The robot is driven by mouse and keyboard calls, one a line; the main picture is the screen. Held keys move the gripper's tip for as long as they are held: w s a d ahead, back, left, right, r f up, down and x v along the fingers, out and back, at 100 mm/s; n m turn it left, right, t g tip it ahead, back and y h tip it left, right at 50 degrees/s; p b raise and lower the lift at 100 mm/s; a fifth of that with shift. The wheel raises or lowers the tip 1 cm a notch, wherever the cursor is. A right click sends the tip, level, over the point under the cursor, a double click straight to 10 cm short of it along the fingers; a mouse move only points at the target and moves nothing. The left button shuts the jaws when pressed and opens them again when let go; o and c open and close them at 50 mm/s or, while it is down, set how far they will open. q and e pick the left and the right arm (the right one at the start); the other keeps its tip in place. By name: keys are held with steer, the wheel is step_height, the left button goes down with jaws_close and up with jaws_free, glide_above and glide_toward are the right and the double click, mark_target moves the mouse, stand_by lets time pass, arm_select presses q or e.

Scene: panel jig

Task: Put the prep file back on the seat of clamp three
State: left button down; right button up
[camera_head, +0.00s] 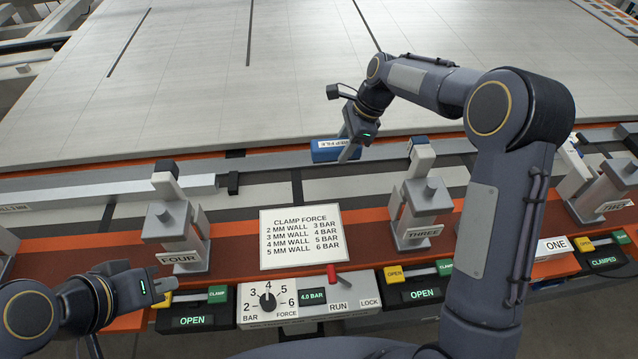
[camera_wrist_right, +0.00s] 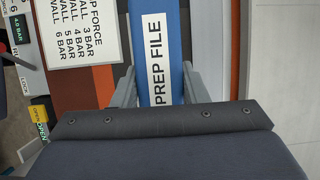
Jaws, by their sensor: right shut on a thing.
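The prep file (camera_head: 326,152) is a blue block with a white label reading PREP FILE. My right gripper (camera_head: 350,150) is shut on it, over the rail zone at the panel's near edge, left of clamp three. In the right wrist view the prep file (camera_wrist_right: 158,50) runs lengthwise between the two fingers (camera_wrist_right: 157,88). Whether it touches anything below I cannot tell. Clamp three (camera_head: 422,208) is a grey clamp labelled THREE, its display reading OPEN. Its seat is not clearly seen and no file shows at it. My left gripper (camera_head: 166,292) is at the lower left, its opening unclear.
Clamp four (camera_head: 178,230) stands left and clamp two (camera_head: 605,195) far right. The clamp force sign (camera_head: 302,238) stands between clamps four and three, above the control box (camera_head: 300,308) with its red lever (camera_head: 332,274). The large pale panel (camera_head: 230,70) lies behind, clear.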

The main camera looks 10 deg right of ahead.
mark_target(336, 182)
step_height(336, 182, down, 10)
steer(key=shift+r+p, duration=0.2)
steer(key=shift+p, duration=0.1)
steer(key=shift+f, duration=0.1)
steer(key=o, duration=1.3)
steer(key=v, duration=1.2)
steer(key=shift+s+d, duration=0.1)
